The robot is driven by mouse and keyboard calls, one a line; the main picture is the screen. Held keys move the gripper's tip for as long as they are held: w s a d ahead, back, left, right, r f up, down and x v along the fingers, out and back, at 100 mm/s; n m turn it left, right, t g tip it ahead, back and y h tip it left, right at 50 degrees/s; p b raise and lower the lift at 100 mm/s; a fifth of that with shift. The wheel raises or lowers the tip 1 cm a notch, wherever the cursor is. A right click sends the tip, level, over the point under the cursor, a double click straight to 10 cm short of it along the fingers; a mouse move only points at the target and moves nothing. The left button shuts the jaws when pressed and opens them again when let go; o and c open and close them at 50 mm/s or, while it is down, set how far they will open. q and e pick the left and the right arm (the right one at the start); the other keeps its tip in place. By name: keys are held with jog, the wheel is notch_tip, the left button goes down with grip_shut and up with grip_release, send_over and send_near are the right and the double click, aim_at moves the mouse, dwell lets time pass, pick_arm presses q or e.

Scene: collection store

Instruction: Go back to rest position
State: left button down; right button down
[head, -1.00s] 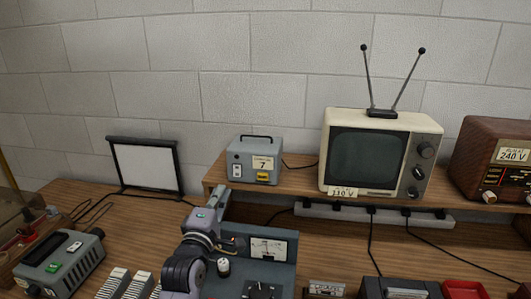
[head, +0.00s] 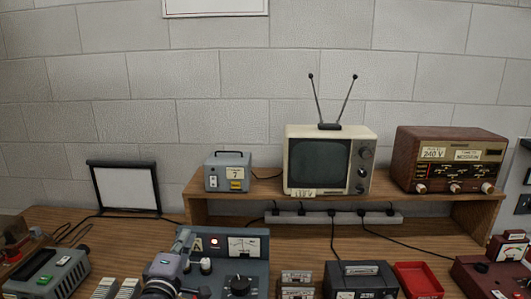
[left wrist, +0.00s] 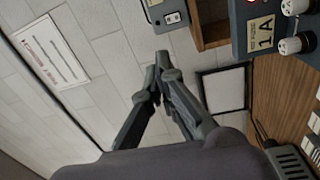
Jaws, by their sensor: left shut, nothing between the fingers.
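My left gripper (head: 184,238) shows in the head view at the lower middle-left, in front of the left end of a blue-grey instrument panel (head: 262,270). My arm hides part of that panel. In the left wrist view the gripper (left wrist: 160,62) has its fingertips together with nothing between them, and the wall is behind it. My right gripper is in neither view.
A wooden shelf (head: 425,205) carries a grey box (head: 228,172), a television (head: 325,160) and a brown radio (head: 450,155). A framed white screen (head: 127,188) stands at the left. A red tray (head: 417,281) is at lower right. Bare desk (head: 290,240) shows below the shelf.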

pick_arm(q)
jog(key=s+f+m+g, duration=0.9)
jog(key=s+f, duration=0.7)
jog(key=f, duration=0.4)
jog(key=s+a+f+m+g, duration=0.1)
jog(key=s+f+m+g, duration=0.3)
jog(key=s, duration=0.6)
jog(key=s+f+m+g, duration=0.25)
jog(key=s+m, duration=0.25)
jog(key=s, duration=0.6)
notch_tip(320, 180, down, 29)
jog(key=s+g+b, duration=0.1)
jog(key=b, duration=0.1)
jog(key=s+a+f+g+y+b, duration=0.1)
jog(key=s+a+f, duration=0.2)
jog(key=s+f, duration=1.4)
jog(key=shift+m+b, duration=0.4)
